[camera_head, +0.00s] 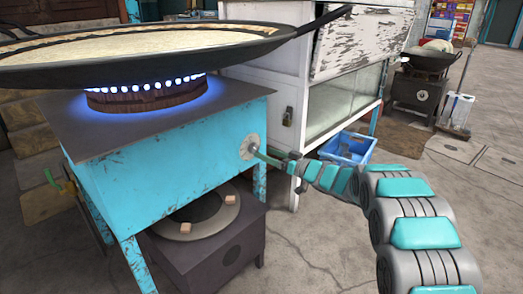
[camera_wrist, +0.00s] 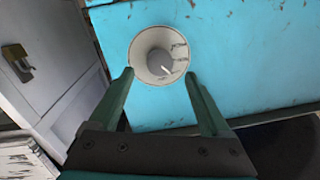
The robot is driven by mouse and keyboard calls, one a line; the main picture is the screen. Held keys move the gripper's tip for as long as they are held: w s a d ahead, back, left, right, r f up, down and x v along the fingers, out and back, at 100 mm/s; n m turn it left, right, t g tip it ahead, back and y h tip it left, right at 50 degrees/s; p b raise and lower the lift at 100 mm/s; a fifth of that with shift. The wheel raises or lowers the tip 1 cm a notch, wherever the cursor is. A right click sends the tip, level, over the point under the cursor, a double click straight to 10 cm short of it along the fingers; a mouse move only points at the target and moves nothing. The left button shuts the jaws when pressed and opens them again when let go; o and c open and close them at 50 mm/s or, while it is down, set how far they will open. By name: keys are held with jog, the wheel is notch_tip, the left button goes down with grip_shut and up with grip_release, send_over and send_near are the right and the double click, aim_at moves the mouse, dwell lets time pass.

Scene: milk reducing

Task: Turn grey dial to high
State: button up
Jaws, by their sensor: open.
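The grey dial (camera_wrist: 159,62) sits in the middle of a pale round plate (camera_wrist: 151,50) on the blue stove's side. A white pointer mark on the dial faces the lower right in the wrist view. Small markings on the plate are too small to read. The dial plate (camera_head: 249,146) also shows in the head view near the right edge of the blue stove (camera_head: 170,160). My gripper (camera_wrist: 161,80) is open, with one finger on each side of the dial's lower part. I cannot tell whether the fingers touch the plate. In the head view my gripper (camera_head: 262,153) reaches the dial from the right.
A wide black pan (camera_head: 150,70) of pale liquid stands over blue flames (camera_head: 145,88) on the stove. A white cabinet (camera_head: 285,60) with a latch stands close on the right. A blue crate (camera_head: 347,148) lies behind my arm. A dark low burner box (camera_head: 210,240) is underneath.

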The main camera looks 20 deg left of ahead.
aim_at(256, 149)
jog(key=shift+x, duration=2.25)
grip_shut()
